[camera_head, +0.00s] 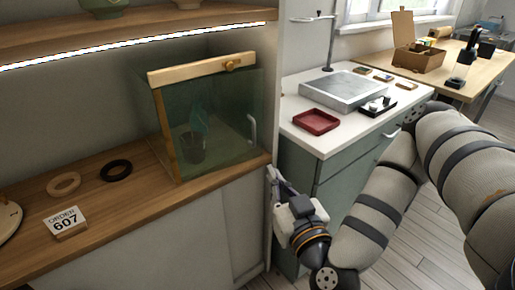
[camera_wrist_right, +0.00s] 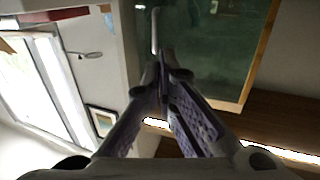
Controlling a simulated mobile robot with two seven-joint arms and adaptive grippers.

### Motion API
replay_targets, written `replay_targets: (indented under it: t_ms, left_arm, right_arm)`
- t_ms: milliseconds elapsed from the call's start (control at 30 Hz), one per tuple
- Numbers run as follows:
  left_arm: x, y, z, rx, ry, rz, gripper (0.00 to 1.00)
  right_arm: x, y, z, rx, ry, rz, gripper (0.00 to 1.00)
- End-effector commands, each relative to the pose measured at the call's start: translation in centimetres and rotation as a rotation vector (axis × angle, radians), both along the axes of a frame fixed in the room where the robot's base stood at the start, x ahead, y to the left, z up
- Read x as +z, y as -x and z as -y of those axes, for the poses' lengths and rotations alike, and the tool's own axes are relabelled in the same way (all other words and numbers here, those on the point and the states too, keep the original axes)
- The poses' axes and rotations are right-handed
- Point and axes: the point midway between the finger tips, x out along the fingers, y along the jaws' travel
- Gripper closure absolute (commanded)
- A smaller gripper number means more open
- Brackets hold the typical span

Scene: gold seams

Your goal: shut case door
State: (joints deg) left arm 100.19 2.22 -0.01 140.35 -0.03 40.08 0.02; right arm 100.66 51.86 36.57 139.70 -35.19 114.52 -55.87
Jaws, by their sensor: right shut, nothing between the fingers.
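The glass case (camera_head: 200,66) stands on the wooden shelf, with a pale wood top rail, a round knob and a wooden post at its left. Its greenish glass door (camera_head: 225,110) faces front; I cannot tell whether it is fully closed. A pale upright handle (camera_head: 252,130) is near the door's right edge; in the right wrist view the handle (camera_wrist_right: 154,30) is just beyond the fingertips. My right gripper (camera_head: 272,176) is shut and empty, below and right of the handle; its fingers also show in the right wrist view (camera_wrist_right: 161,68). My left gripper is out of view.
A dark cup (camera_head: 192,147) is inside the case. A white wall edge is right of the case, before the counter (camera_head: 325,143) with a red tray (camera_head: 316,121).

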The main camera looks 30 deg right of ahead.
Motion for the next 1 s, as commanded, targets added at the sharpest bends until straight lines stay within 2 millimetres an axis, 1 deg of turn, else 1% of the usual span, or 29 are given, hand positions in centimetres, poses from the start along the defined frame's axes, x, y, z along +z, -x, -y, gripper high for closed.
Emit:
replay_targets:
  t_ms: [33, 167, 267, 367, 433, 600, 800, 900, 1000]
  left_arm:
    - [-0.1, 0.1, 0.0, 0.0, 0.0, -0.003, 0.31]
    - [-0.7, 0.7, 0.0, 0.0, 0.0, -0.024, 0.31]
    - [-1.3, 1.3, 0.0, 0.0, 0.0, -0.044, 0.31]
    - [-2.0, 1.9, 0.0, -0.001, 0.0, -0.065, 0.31]
    - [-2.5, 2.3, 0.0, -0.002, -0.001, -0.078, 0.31]
    - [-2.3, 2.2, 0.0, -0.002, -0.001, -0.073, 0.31]
    - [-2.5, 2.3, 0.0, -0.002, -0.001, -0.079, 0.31]
    - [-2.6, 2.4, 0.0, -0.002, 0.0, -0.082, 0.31]
    - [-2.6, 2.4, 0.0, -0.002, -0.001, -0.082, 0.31]
  right_arm:
    - [0.3, -0.1, 0.4, -0.012, 0.006, 0.011, 1.0]
    - [-0.1, -1.2, 0.4, -0.007, 0.008, 0.007, 1.0]
    - [-0.1, -2.6, 0.9, -0.01, 0.012, 0.009, 1.0]
    - [-0.5, -4.0, 1.0, 0.001, 0.01, 0.002, 1.0]
    - [-0.2, -5.0, 1.5, -0.007, 0.015, 0.007, 1.0]
    - [0.1, -8.6, 2.8, -0.016, 0.007, 0.01, 1.0]
    - [0.0, -12.0, 3.7, -0.014, 0.006, 0.008, 1.0]
    - [0.0, -12.9, 4.0, -0.013, 0.007, 0.006, 1.0]
    - [0.0, -13.4, 4.1, -0.013, 0.007, 0.005, 1.0]
